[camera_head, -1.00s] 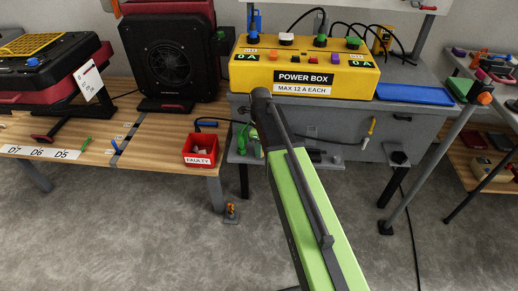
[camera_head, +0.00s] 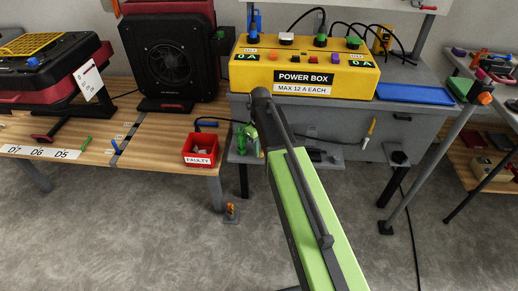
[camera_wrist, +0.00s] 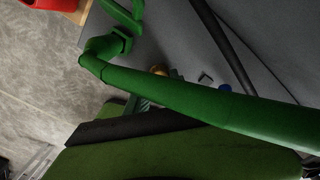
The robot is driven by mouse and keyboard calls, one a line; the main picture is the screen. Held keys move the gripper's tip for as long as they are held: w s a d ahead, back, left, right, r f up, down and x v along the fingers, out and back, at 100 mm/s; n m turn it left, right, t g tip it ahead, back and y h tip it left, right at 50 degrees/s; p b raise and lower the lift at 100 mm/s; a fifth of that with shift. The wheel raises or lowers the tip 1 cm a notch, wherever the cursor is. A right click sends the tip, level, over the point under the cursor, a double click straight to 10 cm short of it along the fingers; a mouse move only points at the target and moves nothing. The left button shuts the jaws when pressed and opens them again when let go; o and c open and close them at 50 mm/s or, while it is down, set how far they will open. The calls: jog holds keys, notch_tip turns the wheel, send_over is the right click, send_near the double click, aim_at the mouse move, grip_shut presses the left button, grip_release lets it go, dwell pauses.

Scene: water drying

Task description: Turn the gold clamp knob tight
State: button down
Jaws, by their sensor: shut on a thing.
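The gold clamp knob (camera_wrist: 160,70) shows in the wrist view as a small gold piece just above a thick dark green pipe (camera_wrist: 200,97), which partly covers it. My gripper (camera_wrist: 143,103) shows below the pipe, in line with the knob. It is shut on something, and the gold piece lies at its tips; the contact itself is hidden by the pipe. In the head view, green parts (camera_head: 242,140) stand on the grey lower surface, left of my arm. The knob cannot be made out there.
A red bin (camera_head: 200,149) marked FAULTY sits at the wooden table's right edge. The yellow power box (camera_head: 300,70) stands on the grey bench behind my arm, beside a blue tray (camera_head: 414,95). A black cable hangs at the right. Open floor lies in front.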

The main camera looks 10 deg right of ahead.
jog(key=shift+w, duration=0.15)
jog(key=c, duration=1.1)
grip_release()
jog(key=shift+r, duration=0.1)
jog(key=shift+r+p, duration=0.25)
jog(key=shift+p, duration=0.15)
jog(key=r+p, duration=0.1)
jog(key=p, duration=0.1)
jog(key=w+r+p, duration=0.1)
jog(key=r+p, duration=0.3)
jog(key=p, duration=0.1)
jog(key=shift+w, duration=0.4)
jog(key=shift+s+r, duration=0.6)
jog(key=shift+r, duration=0.35)
jog(key=shift+s+r, duration=0.6)
jog(key=shift+r, duration=0.3)
